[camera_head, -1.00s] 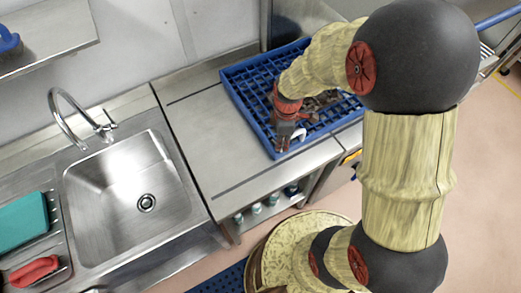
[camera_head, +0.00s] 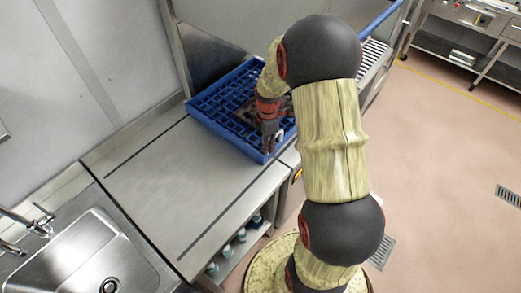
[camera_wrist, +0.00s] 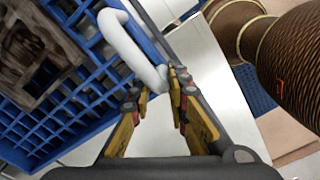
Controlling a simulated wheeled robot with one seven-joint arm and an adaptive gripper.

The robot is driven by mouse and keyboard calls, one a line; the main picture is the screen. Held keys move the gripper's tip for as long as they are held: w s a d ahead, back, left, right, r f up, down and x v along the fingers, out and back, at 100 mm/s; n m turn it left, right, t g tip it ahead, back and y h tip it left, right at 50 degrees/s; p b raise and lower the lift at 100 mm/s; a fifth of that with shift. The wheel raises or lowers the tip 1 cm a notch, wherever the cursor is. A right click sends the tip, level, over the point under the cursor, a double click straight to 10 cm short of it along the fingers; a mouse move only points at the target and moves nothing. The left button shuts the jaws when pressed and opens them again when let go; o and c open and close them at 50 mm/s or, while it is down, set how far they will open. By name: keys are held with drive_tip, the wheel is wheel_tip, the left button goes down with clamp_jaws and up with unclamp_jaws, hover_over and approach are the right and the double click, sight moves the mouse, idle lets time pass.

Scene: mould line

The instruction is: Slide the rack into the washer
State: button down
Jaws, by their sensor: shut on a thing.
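The blue rack (camera_head: 205,112), an open grid, lies flat on the steel counter at the washer's left side. Its far part is at the opening under the washer's steel hood (camera_head: 250,28); how far inside it reaches is partly hidden by my arm. My gripper (camera_head: 270,148) is at the rack's near right corner. In the wrist view, my gripper (camera_wrist: 160,85) is shut on the lower end of the white handle (camera_wrist: 132,45) along the rack's blue rim (camera_wrist: 160,35). A dark brown thing (camera_wrist: 35,45) lies in the rack.
The steel counter (camera_head: 165,175) left of the rack is clear. A sink (camera_head: 90,260) is at the lower left. A blue bar (camera_head: 382,18) and a slatted surface (camera_head: 374,52) are right of the hood. Bottles (camera_head: 240,236) stand under the counter. Open floor (camera_head: 440,150) lies right.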

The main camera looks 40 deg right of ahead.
drive_tip(key=shift+s+d+f, duration=0.1)
drive_tip(key=shift+s+f, duration=0.25)
drive_tip(key=shift+s, duration=0.05)
drive_tip(key=c, duration=2)
unclamp_jaws()
drive_tip(key=shift+o, duration=1)
drive_tip(key=shift+w+d+r, duration=0.1)
drive_tip(key=shift+r, duration=0.1)
drive_tip(key=shift+w+r, duration=0.15)
drive_tip(key=shift+r, duration=0.3)
wheel_tip(320, 180, up, 11)
drive_tip(key=shift+r, duration=0.1)
